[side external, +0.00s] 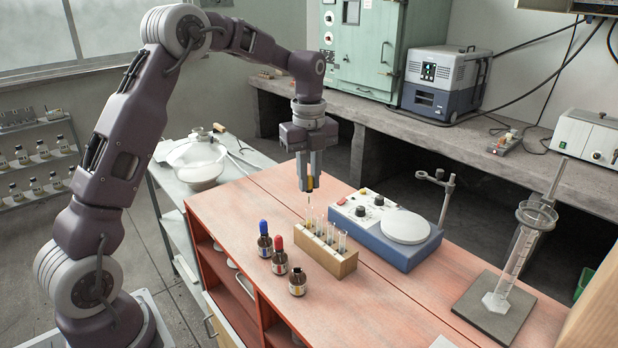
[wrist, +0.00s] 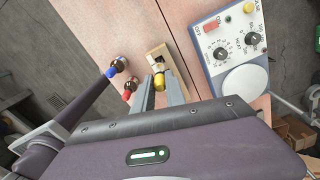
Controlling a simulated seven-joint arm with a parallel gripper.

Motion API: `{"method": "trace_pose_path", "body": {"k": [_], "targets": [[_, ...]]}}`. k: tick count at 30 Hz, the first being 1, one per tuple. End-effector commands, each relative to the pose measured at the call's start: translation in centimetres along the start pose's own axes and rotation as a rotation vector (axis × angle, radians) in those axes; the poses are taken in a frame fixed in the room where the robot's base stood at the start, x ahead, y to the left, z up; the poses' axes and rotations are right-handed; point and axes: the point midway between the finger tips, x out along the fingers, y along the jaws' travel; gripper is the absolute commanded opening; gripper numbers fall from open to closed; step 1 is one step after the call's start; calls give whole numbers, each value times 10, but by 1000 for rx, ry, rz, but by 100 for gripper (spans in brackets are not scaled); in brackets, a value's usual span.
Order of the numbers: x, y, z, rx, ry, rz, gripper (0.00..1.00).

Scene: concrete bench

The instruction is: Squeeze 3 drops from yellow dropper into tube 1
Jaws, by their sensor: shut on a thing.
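My gripper (side external: 309,187) points down and is shut on the yellow dropper (side external: 310,183). The yellow bulb (wrist: 159,82) shows between the fingers (wrist: 160,92) in the wrist view. The dropper hangs upright, its thin glass tip over the left end of a wooden rack (side external: 328,262), close above the leftmost tube (side external: 309,219). I cannot tell whether the tip is inside the tube mouth. The rack holds several glass tubes; no tube numbers are readable. In the wrist view the fingers hide part of the rack (wrist: 152,55). No falling drop is visible.
A blue-capped bottle (side external: 265,243), a red-capped bottle (side external: 279,260) and an uncapped brown bottle (side external: 298,284) stand left of the rack. A blue stirrer with a round plate (side external: 390,235) stands close behind it on the right. A measuring cylinder (side external: 514,258) stands far right.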

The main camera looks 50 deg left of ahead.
Motion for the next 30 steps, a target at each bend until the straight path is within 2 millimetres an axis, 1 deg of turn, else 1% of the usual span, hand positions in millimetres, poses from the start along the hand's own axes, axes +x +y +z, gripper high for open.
{"method": "trace_pose_path", "body": {"k": [16, 27, 30], "targets": [[0, 0, 0, 0, 0, 0, 6], [-26, 0, 0, 0, -1, -1, 6], [-30, 0, 0, 0, -1, -1, 6]]}}
